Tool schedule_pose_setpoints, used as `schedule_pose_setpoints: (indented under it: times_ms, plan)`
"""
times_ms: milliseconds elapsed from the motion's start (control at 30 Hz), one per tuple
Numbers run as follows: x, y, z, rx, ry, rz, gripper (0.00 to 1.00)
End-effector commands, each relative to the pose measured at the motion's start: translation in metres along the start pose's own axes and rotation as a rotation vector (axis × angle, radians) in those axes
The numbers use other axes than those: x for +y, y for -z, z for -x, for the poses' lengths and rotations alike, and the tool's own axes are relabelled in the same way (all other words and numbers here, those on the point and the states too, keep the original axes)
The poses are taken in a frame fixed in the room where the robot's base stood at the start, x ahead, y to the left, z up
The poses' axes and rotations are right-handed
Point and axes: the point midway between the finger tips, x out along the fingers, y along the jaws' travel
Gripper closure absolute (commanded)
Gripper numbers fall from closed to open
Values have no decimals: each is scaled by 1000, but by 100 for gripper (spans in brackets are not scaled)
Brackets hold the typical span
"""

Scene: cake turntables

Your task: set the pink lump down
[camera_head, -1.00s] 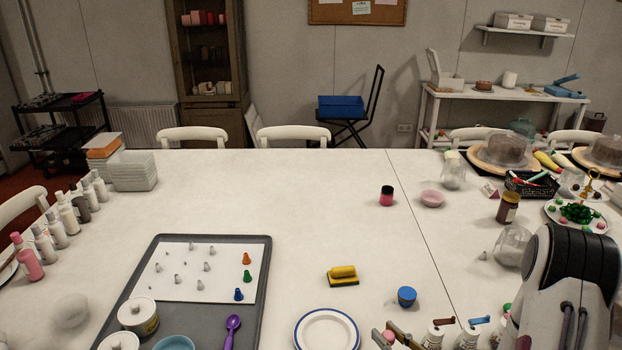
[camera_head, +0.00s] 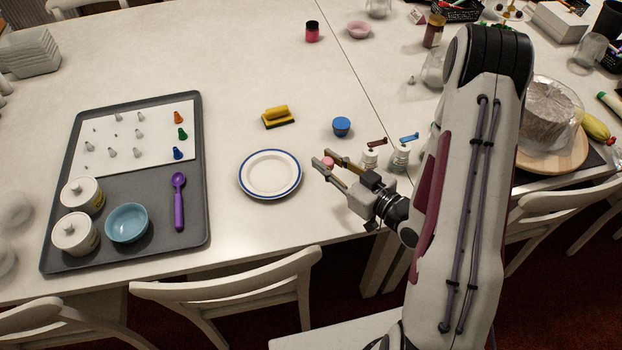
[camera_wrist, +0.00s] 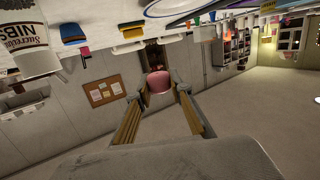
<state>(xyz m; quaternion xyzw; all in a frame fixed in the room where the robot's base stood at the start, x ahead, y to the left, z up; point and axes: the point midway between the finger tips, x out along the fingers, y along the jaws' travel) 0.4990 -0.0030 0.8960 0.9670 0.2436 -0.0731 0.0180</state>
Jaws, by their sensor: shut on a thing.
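The pink lump (camera_wrist: 159,82) is held between the tips of my gripper in the wrist view. In the head view the pink lump (camera_head: 328,163) shows small between the jaw ends. My gripper (camera_head: 325,166) is shut on it, at the right of the white plate with a blue rim (camera_head: 270,174). The wrist view also shows my gripper (camera_wrist: 160,90) with a finger on each side of the lump. The plate is empty. I cannot tell how high the lump is above the table.
A grey tray (camera_head: 146,247) with a blue bowl (camera_head: 127,222) fills the left. Table between tray and plate is clear.

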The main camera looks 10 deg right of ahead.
Motion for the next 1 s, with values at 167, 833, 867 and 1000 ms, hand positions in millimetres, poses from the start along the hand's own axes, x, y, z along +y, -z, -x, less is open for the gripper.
schedule_pose_setpoints:
  times_ms: [167,833,867,1000]
  plan:
    - [11,-4,5,3,-13,-5,94]
    - [-33,-23,22,24,350,54,94]
    - [-35,-24,23,22,366,57,94]
    - [-47,-28,27,16,435,72,94]
